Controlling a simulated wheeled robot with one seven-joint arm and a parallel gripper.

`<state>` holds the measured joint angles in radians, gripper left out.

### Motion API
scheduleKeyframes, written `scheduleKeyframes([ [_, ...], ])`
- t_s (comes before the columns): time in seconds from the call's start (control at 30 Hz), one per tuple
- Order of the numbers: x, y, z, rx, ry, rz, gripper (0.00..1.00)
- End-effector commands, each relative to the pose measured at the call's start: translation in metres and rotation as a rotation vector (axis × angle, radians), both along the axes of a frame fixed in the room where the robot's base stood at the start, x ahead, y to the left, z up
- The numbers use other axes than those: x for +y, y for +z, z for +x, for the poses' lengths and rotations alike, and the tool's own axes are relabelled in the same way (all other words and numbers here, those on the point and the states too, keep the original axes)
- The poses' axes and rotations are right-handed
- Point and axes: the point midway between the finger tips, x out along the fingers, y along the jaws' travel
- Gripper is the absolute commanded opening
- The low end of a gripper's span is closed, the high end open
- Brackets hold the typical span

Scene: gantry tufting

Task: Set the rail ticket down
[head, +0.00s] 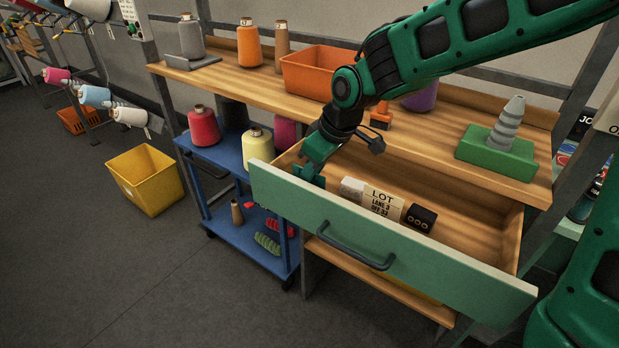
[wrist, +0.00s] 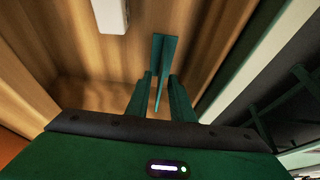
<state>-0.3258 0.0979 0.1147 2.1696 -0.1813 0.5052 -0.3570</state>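My gripper (head: 312,172) is over the left end of the open drawer (head: 380,236). In the wrist view, its two green fingers (wrist: 163,92) stand either side of a thin teal piece (wrist: 164,47), which reaches past their tips over the wooden drawer floor. I take this piece for the rail ticket; no print on it is readable. In the head view its lower part is hard to separate from the fingertips. A cream card (head: 383,202) marked "LOT LANE 3" is in the drawer, right of my gripper, apart from it.
A white block (head: 352,188) and a black block (head: 420,217) flank the cream card; the drawer's right end is clear. The bench above holds an orange bin (head: 312,72), thread cones and a green block (head: 497,152). A blue cart (head: 226,150) stands left.

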Motion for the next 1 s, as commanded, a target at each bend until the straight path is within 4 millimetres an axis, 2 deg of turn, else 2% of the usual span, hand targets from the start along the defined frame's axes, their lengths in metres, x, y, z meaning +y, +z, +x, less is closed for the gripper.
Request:
scheduleKeyframes([
  [0.3, -0.019, 0.058, -0.013, -0.005, -0.003, 0.001, 0.21],
  [0.5, -0.030, 0.087, -0.021, -0.003, -0.003, 0.000, 0.21],
  [0.7, -0.034, 0.101, -0.025, 0.000, -0.002, 0.000, 0.21],
  [1.0, -0.035, 0.103, -0.026, 0.000, -0.002, -0.001, 0.21],
])
